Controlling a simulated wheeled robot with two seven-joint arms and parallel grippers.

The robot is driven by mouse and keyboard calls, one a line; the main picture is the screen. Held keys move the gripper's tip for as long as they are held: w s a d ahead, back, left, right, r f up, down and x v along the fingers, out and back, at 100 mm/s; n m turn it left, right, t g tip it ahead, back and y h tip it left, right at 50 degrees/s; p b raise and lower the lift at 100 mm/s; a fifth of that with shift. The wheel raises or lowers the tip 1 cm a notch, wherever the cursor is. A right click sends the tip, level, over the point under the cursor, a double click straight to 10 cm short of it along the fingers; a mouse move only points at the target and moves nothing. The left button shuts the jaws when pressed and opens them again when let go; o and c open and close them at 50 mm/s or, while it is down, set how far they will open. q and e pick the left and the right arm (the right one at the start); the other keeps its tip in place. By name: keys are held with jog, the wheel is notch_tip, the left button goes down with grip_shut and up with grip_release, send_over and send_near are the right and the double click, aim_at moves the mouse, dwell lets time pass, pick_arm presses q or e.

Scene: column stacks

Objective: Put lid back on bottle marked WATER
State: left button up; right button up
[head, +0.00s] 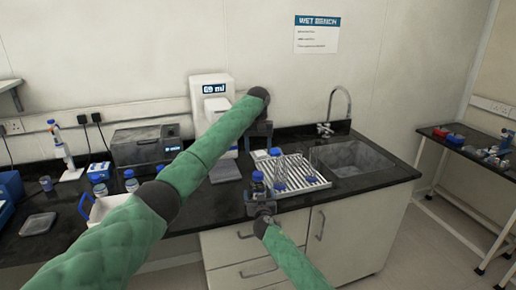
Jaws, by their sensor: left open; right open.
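A bottle with a blue lid (258,177) stands near the front edge of the bench, left of the drying rack; its label is too small to read. My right gripper (262,206) is open at the front of this bottle, overlapping its lower part; I cannot tell whether it touches. My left gripper (262,132) is open and higher up, in front of the wall beside the white dispenser. Other blue lids show at the rack, one at its back left (275,152) and one at its right (310,179). Which bottle is marked WATER cannot be read.
A ridged white drying rack (318,182) with clear glassware lies beside the sink (355,160). A white dispenser (211,92) and a grey box (140,148) stand behind.

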jog(key=s, duration=0.2)
jog(key=s+b, duration=0.1)
jog(key=s, duration=0.1)
jog(key=shift+d+f, duration=0.2)
pick_arm(q)
jog(key=shift+f+b, duration=0.3)
jog(key=shift+f, duration=0.65)
pick_arm(e)
jog(key=shift+s+d+r, duration=0.15)
jog(key=shift+s+r, duration=0.05)
jog(key=shift+s, duration=0.7)
pick_arm(q)
jog(key=shift+f, duration=0.1)
pick_arm(e)
jog(key=shift+f, duration=0.1)
